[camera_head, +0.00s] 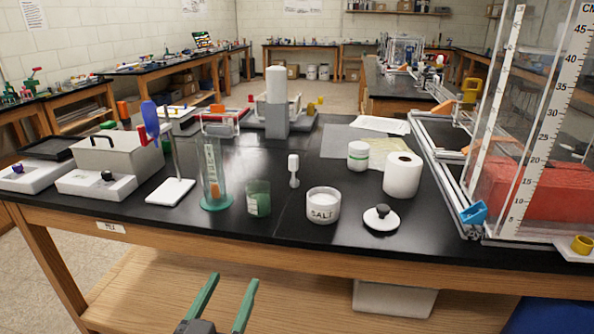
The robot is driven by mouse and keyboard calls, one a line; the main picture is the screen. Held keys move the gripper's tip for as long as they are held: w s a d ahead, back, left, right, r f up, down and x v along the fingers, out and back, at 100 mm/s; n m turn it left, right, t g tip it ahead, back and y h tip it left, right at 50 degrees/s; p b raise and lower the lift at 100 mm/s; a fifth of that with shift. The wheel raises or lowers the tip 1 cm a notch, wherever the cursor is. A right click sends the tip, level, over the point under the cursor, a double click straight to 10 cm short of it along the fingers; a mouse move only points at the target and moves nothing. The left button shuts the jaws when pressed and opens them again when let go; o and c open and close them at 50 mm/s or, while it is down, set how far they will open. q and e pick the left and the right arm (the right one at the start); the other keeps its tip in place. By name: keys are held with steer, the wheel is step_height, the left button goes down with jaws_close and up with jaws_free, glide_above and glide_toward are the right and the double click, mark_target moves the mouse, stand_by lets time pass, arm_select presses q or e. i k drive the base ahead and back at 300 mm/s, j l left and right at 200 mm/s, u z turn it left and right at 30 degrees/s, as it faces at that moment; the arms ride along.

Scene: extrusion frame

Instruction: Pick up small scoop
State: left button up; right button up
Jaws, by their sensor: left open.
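A small white scoop (293,163) with a wide end and a thin stem lies on the black bench top (270,222), near the middle of the view. It is behind the white jar marked SALT (323,207). My left gripper (233,279) shows at the bottom of the view with two green fingers apart and nothing between them. It is in front of the bench's near edge, well short of the scoop. My right gripper is out of view.
Left of the scoop stand a green-filled beaker (259,199) and a tall clear cylinder (212,176). To the right are a black-knobbed lid (381,218), a white roll (402,175) and a green-labelled jar (358,155). A clear framed tank (545,120) is at far right.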

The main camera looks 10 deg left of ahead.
mark_target(292, 158)
steer(key=i, duration=1.3)
